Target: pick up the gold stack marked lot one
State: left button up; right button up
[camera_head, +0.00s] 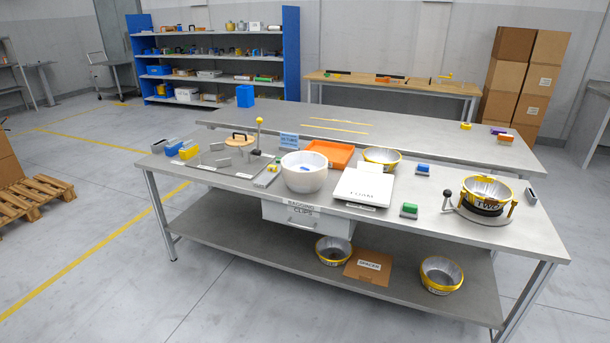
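Several gold-rimmed bowl-like stacks with silvery insides show. One gold stack (381,157) stands on the table behind the white scale-like box, its front partly hidden. Another gold stack (487,188) sits in a dark-based fixture at the right end, and its mark seems to read TWO. Two more are on the lower shelf: a left gold stack (333,250) beside a cardboard piece and a right gold stack (441,274). I cannot read a lot one mark on any of them. Neither of my grippers is in view.
The steel table (240,201) also holds a white bowl (304,172), an orange tray (329,153), the white box (363,187) and small coloured blocks. A drawer (306,218) hangs underneath. A cardboard piece (368,267) lies on the lower shelf. The floor in front is clear.

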aim_at(302, 182)
jog(key=z, duration=0.9)
jog(key=i, duration=2.25)
jog(key=u, duration=2.4)
